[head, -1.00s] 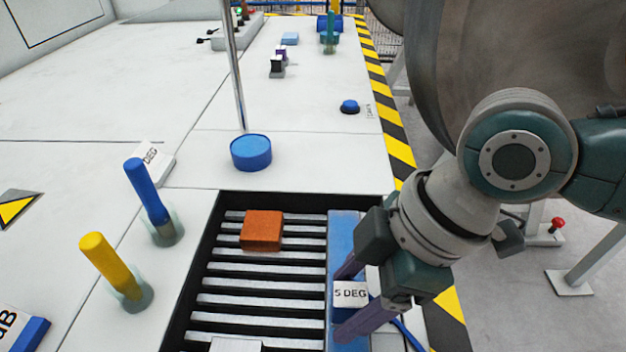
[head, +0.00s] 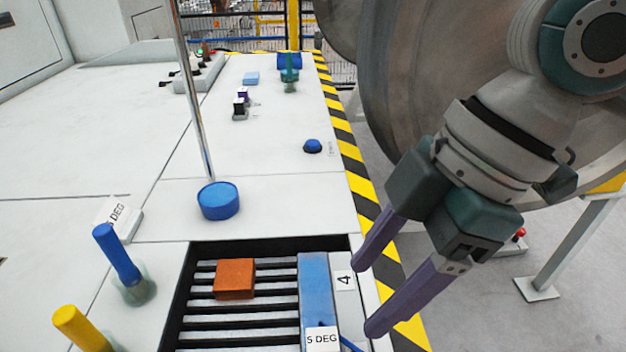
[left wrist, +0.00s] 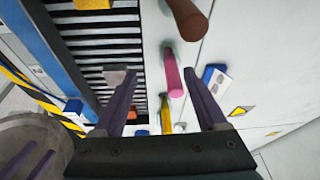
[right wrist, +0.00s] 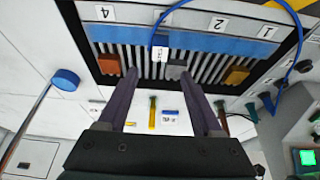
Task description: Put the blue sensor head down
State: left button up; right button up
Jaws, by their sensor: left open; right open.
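The blue sensor head, with a white "5 DEG" label (head: 322,340), sits by the blue rail (head: 315,285) at the edge of the slatted bed. It also shows in the right wrist view (right wrist: 160,44), with its blue cable running off. Its underside is hidden, so I cannot tell exactly what it rests on. My right gripper (head: 365,298) is open and empty, above and to the right of the sensor head, apart from it.
Blue (head: 118,256) and yellow (head: 80,328) pegs stand left of the bed. A blue round base (head: 218,201) with a metal pole stands behind.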

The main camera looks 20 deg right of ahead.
jog(key=s+a+f+m+t, duration=0.1)
jog(key=s+a+m+t, duration=0.15)
jog(key=s+a, duration=0.2)
jog(key=s+d+f+m+h, duration=0.2)
jog(key=s+d+m+h, duration=0.2)
jog(key=d+m, duration=0.5)
jog(key=shift+s+d+m, duration=0.25)
jog(key=shift+s+m, duration=0.4)
jog(key=shift+s, duration=0.6)
jog(key=shift+r, duration=0.1)
notch_tip(320, 180, up, 52)
jog(key=p, duration=5.2)
jog(key=shift+r+p, duration=0.2)
jog(key=shift+p, duration=0.1)
jog(key=shift+w+a, duration=0.1)
